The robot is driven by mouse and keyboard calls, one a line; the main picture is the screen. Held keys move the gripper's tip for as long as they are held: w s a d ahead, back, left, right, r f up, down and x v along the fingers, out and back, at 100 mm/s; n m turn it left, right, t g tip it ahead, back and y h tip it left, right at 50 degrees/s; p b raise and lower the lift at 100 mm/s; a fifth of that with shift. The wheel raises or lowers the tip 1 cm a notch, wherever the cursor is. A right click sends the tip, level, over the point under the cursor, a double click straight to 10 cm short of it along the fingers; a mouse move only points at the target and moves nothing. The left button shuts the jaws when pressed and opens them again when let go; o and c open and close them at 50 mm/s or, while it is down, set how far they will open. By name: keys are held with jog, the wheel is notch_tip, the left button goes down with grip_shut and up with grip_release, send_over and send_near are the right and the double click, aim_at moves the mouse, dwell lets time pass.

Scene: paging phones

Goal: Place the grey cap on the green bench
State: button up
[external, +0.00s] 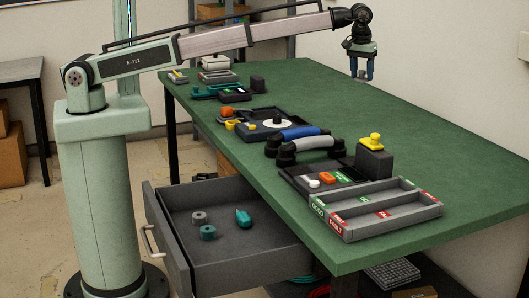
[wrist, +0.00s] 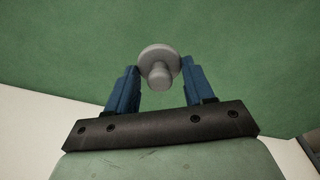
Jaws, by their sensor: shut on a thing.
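The green bench (external: 420,130) has a broad, bare top; its green surface (wrist: 250,60) also fills most of the wrist view. My gripper (external: 361,79) is over the far right part of the bench, fingers pointing down, with a gap below the tips. In the wrist view, the grey cap (wrist: 161,60), a round disc with a small knob, sits between the two blue fingertips, and my gripper is shut on it.
An open drawer (external: 174,240) below the bench holds a few small grey and teal pieces. Trays, handles and a grey compartment box (external: 376,210) line the bench's left and front side. A yellow-topped block (external: 374,158) stands behind the box. The bench under my gripper is clear.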

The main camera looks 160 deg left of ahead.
aim_at(360, 74)
jog(key=shift+s+a, duration=0.5)
jog(key=shift+s, duration=0.25)
notch_tip(360, 74, down, 4)
jog(key=shift+w+d+f, duration=0.1)
jog(key=shift+f, duration=5.4)
jog(key=shift+f, duration=0.15)
jog(key=o, duration=1)
jog(key=r, duration=0.8)
jog(key=d+r, duration=0.1)
jog(key=r, duration=0.3)
jog(key=shift+w+d+r, duration=0.1)
jog(key=shift+w, duration=0.3)
